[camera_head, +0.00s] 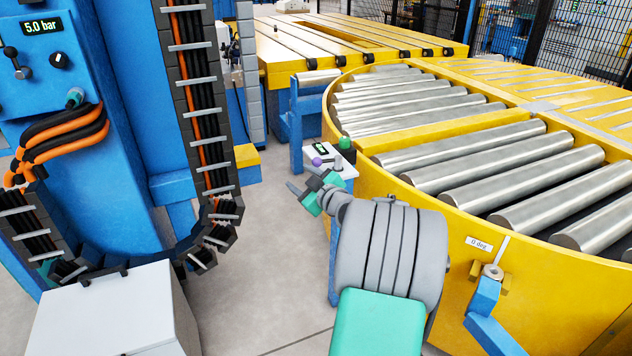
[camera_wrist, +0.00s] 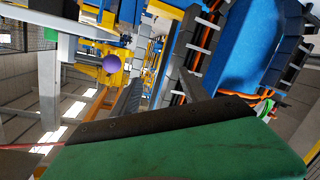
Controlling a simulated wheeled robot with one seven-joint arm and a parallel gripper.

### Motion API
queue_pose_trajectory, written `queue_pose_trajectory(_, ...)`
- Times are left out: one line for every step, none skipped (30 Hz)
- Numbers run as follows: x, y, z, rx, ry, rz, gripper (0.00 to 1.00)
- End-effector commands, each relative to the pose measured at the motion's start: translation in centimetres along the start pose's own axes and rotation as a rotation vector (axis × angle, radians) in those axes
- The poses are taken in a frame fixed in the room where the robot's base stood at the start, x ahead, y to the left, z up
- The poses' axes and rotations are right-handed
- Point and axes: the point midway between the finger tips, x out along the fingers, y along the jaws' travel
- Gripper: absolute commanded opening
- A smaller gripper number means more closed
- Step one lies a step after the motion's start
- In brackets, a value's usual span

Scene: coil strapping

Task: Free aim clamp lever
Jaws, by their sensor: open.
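No part is marked as the aim clamp lever, and I cannot tell for sure which it is. A thin pale lever (camera_head: 503,249) stands on a round silver pivot beside the "13 deg" label (camera_head: 479,244), on the yellow turntable's side. A purple knob (camera_head: 317,162) sits on a small control box (camera_head: 338,171) at the turntable's left edge. A purple ball (camera_wrist: 110,63) also shows in the wrist view, ahead of my gripper. My gripper (camera_head: 312,190) is open in front of the control box, apart from the pale lever. A green finger (camera_wrist: 190,150) fills the bottom of the wrist view.
The yellow roller turntable (camera_head: 440,137) fills the right, with a blue bracket (camera_head: 486,298) on its near side. A blue machine (camera_head: 125,110) with a cable chain (camera_head: 200,90) stands left, above a pale cabinet (camera_head: 105,315). Grey floor (camera_head: 255,270) lies clear between.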

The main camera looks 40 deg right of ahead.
Motion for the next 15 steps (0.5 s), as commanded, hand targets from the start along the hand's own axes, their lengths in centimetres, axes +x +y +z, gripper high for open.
queue_pose_trajectory(-0.7, 2.5, 2.9, -0.015, 0.031, 0.085, 0.53)
queue_pose_trajectory(-1.2, 3.8, 3.5, -0.028, 0.048, 0.126, 0.53)
queue_pose_trajectory(-1.7, 5.0, 4.0, -0.040, 0.064, 0.164, 0.53)
queue_pose_trajectory(-1.9, 5.7, 4.2, -0.045, 0.072, 0.183, 0.53)
queue_pose_trajectory(-1.9, 6.1, 4.2, -0.050, 0.077, 0.194, 0.53)
queue_pose_trajectory(-1.7, 6.4, 4.2, -0.054, 0.080, 0.201, 0.53)
queue_pose_trajectory(-1.4, 6.6, 4.0, -0.055, 0.082, 0.203, 0.53)
queue_pose_trajectory(-1.0, 6.7, 3.9, -0.055, 0.082, 0.202, 0.53)
queue_pose_trajectory(-0.2, 6.8, 3.8, -0.055, 0.081, 0.201, 0.53)
queue_pose_trajectory(0.3, 6.8, 3.8, -0.055, 0.081, 0.200, 0.53)
queue_pose_trajectory(0.9, 7.0, 3.7, -0.055, 0.080, 0.200, 0.53)
queue_pose_trajectory(1.7, 7.2, 3.6, -0.055, 0.080, 0.199, 0.53)
queue_pose_trajectory(2.3, 7.3, 3.6, -0.055, 0.079, 0.200, 0.53)
queue_pose_trajectory(2.9, 7.4, 3.6, -0.054, 0.079, 0.199, 0.53)
queue_pose_trajectory(3.5, 7.5, 3.6, -0.054, 0.078, 0.200, 0.53)
